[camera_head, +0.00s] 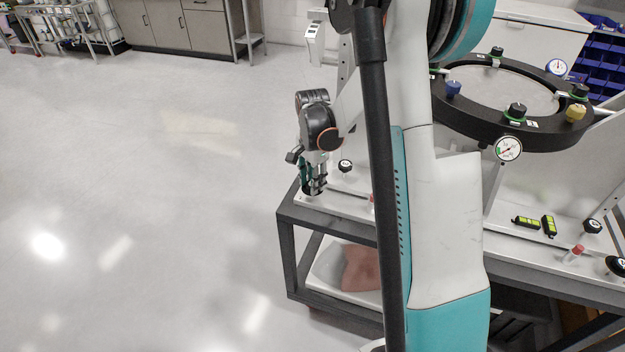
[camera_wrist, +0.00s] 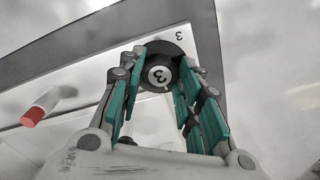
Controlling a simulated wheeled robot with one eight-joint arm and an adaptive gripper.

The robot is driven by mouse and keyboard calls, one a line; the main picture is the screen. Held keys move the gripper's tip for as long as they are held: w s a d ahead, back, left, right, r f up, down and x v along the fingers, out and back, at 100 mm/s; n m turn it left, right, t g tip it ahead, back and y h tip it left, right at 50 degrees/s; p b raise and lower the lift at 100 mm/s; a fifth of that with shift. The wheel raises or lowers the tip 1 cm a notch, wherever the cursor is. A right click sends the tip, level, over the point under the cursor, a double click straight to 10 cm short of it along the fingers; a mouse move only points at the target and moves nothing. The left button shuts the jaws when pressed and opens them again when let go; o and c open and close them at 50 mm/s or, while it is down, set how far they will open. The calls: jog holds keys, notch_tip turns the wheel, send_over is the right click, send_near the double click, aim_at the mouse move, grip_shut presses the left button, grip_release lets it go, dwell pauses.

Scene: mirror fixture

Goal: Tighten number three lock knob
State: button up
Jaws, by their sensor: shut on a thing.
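The number three lock knob (camera_wrist: 160,76) is a round black knob with a white disc marked 3. It sits at the corner of the white plate (camera_wrist: 206,52), beside a printed 3. My gripper (camera_wrist: 163,88) has its teal-padded fingers closed around the knob, one on each side. In the head view my gripper (camera_head: 314,186) points down at the near left corner of the fixture's lower plate. There the fingers mostly hide the knob.
Another black knob (camera_head: 345,166) stands close to my gripper. A red-tipped pin (camera_wrist: 40,108) is at the left of the wrist view. The black ring (camera_head: 470,122) with knobs and gauges stands above the plate at right. Open floor (camera_head: 150,200) lies left.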

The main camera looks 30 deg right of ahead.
jog(key=shift+m, duration=0.6)
jog(key=o, duration=1)
jog(key=shift+o, duration=0.2)
jog(key=shift+r, duration=0.1)
notch_tip(320, 180, up, 12)
